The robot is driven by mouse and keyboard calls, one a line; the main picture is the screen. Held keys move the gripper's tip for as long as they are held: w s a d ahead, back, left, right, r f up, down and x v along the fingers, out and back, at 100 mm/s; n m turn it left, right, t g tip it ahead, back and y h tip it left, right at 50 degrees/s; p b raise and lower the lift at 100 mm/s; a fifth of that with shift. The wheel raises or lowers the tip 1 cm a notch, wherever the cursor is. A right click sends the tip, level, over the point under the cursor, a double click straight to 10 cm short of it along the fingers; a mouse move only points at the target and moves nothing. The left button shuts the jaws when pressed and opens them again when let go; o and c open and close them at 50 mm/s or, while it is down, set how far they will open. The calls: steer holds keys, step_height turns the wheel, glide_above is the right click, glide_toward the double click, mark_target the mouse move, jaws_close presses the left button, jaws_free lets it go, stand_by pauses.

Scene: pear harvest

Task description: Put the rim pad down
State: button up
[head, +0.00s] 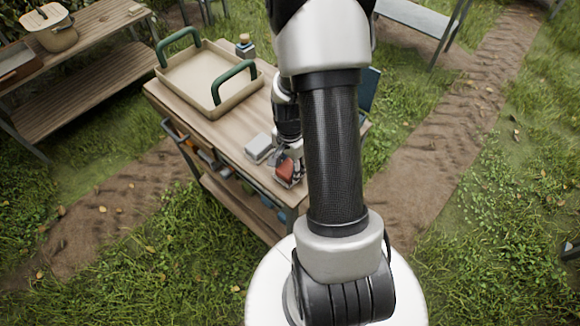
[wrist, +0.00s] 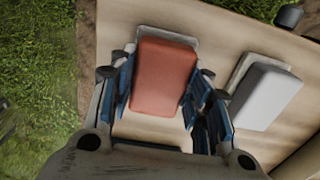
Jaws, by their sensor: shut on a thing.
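The rim pad, a red-brown block with rounded edges (wrist: 163,78), sits between the blue-lined fingers of my gripper (wrist: 159,90) in the wrist view. My gripper is shut on it, one finger along each side. A pale flat plate (wrist: 180,35) shows just past the pad's far end; I cannot tell whether the pad touches it. In the head view the red pad (head: 285,171) is low over the near end of the wooden cart top (head: 222,128), partly hidden by my gripper.
A grey pad (wrist: 268,95) lies on a similar pale plate to the right, close to my right finger. In the head view a beige tray with green handles (head: 187,97) and a small bottle (head: 244,45) stand farther back. The cart edge is close, with grass beyond.

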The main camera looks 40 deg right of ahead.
steer(key=o, duration=0.6)
steer(key=shift+f, duration=0.15)
steer(key=o, duration=0.5)
